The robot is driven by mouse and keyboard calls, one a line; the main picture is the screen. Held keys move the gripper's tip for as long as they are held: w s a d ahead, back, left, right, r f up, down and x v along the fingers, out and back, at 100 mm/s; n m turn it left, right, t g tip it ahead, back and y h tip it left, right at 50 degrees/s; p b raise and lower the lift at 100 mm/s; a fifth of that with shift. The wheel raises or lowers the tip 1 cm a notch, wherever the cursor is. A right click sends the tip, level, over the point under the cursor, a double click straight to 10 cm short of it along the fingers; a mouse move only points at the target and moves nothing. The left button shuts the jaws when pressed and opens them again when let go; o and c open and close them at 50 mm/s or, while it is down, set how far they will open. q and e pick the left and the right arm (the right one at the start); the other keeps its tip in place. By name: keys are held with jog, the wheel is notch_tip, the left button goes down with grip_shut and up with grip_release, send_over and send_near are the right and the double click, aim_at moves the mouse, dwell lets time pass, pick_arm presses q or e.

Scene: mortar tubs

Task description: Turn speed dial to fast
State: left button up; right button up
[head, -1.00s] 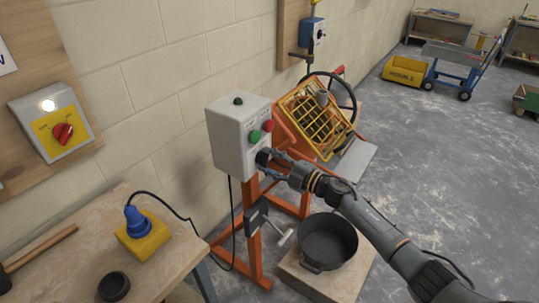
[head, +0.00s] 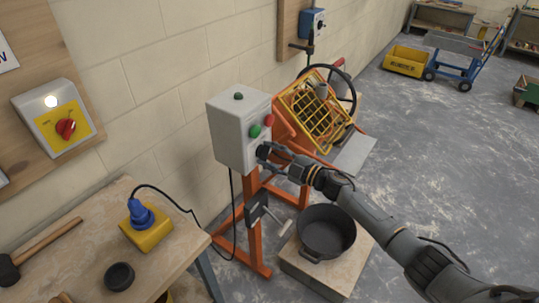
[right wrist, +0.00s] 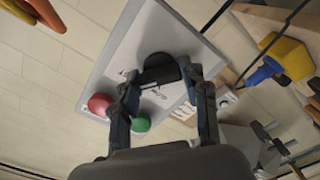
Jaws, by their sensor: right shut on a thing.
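The grey control box (head: 228,137) stands on the orange mixer frame, with a green button (head: 255,131) and a red button (head: 269,120) on its front. The black speed dial (head: 262,152) is low on that front face. My right gripper (head: 268,155) is at the dial, its fingers on either side of it. In the right wrist view the fingers of my right gripper (right wrist: 162,85) are closed on the black dial (right wrist: 158,68). The dial's markings are too small and partly covered to read. My left gripper is not in view.
The orange mixer with its yellow grid guard (head: 317,103) stands behind the box. A black tub (head: 326,233) sits on a low block below my right arm. A workbench (head: 80,262) with a blue plug (head: 140,214) and a mallet is at left.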

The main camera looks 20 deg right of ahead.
jog(key=o, duration=1.2)
jog(key=shift+c, duration=0.2)
jog(key=shift+s+d, duration=0.15)
jog(key=shift+s, duration=0.05)
jog(key=v, duration=1.1)
jog(key=shift+s+d, duration=0.2)
jog(key=shift+f, duration=0.1)
